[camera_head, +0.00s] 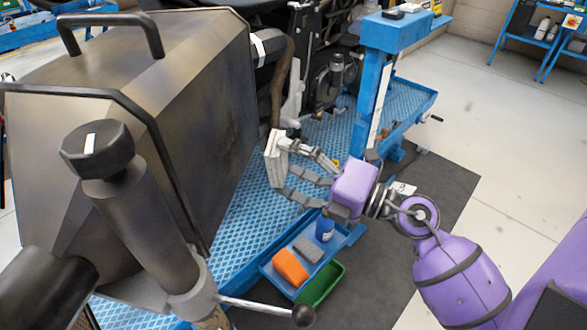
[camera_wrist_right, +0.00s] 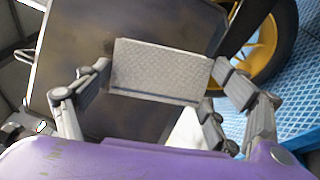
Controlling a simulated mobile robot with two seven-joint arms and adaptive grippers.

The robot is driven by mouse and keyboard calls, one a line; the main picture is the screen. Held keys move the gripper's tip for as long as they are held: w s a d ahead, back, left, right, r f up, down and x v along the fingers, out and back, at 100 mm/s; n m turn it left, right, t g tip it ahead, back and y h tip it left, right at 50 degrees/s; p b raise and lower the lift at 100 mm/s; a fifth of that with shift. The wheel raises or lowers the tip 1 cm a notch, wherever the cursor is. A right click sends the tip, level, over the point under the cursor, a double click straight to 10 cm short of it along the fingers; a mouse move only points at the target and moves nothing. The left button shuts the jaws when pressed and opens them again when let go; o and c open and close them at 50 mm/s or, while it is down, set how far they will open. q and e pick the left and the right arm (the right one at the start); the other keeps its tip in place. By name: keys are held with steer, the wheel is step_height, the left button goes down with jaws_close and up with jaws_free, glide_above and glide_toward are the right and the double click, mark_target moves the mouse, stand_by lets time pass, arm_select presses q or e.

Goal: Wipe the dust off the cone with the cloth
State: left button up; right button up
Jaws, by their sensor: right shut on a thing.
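The cone appears to be the big dark tapered metal housing (camera_head: 200,100) at the left of the head view. A darker, blotchy patch shows on its side facing my right gripper. My right gripper (camera_head: 286,168) is shut on the cloth (camera_head: 274,160), a pale grey, flat, textured pad. The gripper is to the right of the housing, with a visible gap in the head view. In the right wrist view the cloth (camera_wrist_right: 160,72) is between the fingers, in front of the dark, smudged panel (camera_wrist_right: 125,28). I cannot tell contact there. My left gripper is not in view.
A blue tray (camera_head: 268,268) with an orange block (camera_head: 290,267) and a grey block (camera_head: 308,248) is below my right gripper, beside a green bin (camera_head: 322,285). A lever with a black ball (camera_head: 303,316) juts out in front. The floor at right is clear.

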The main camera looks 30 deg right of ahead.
mark_target(237, 153)
steer(key=shift+w+a+r+p, duration=0.1)
steer(key=shift+w+a+p, duration=0.25)
steer(key=shift+w+a, duration=0.7)
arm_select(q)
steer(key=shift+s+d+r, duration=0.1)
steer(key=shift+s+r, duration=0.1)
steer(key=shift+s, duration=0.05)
arm_select(e)
steer(key=shift+w+a, duration=0.25)
steer(key=shift+a, duration=0.25)
steer(key=shift+w+a, duration=0.2)
steer(key=shift+a, duration=0.25)
arm_select(q)
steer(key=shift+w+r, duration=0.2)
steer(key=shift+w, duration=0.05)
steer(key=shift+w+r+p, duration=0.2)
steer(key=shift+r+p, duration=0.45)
steer(key=shift+p, duration=0.25)
arm_select(e)
steer(key=shift+w+a, duration=0.6)
steer(key=shift+a, duration=0.2)
